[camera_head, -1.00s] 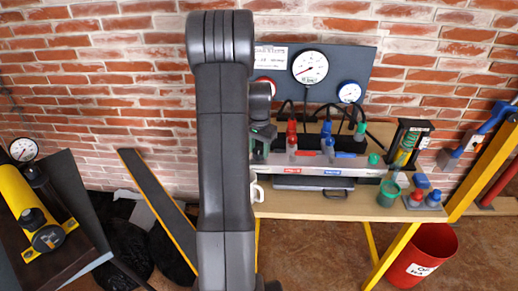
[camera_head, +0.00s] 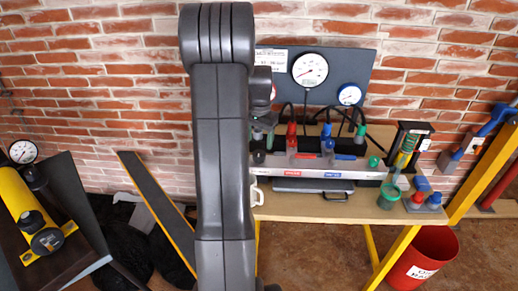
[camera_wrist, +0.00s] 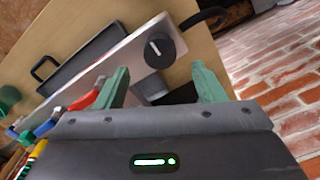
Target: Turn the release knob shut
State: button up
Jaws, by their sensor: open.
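The release knob (camera_wrist: 160,49) is a round black knob with a white pointer mark, on the left end of the light metal panel (camera_head: 347,174). In the head view, the knob (camera_head: 258,157) shows as a small dark round shape just right of my arm. My gripper (camera_wrist: 160,72) has its green fingers spread apart, with nothing held between them. In the wrist view the knob lies between and just beyond the fingertips, and I see no contact. In the head view my gripper (camera_head: 262,132) is partly hidden by my arm and is above the knob.
Red (camera_head: 291,138) and blue (camera_head: 326,137) handled valves stand along the panel, right of the knob. Gauges (camera_head: 310,69) sit on the dark board behind. A green cup (camera_head: 389,196) and a pump-like device (camera_head: 407,148) stand farther right. A red bucket (camera_head: 424,252) is below.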

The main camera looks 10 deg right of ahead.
aim_at(259, 153)
notch_tip(259, 153, up, 8)
jog(key=shift+f, duration=0.1)
dwell(0.4)
notch_tip(259, 153, down, 14)
jog(key=shift+r, duration=0.15)
dwell(0.4)
jog(key=shift+r, duration=0.1)
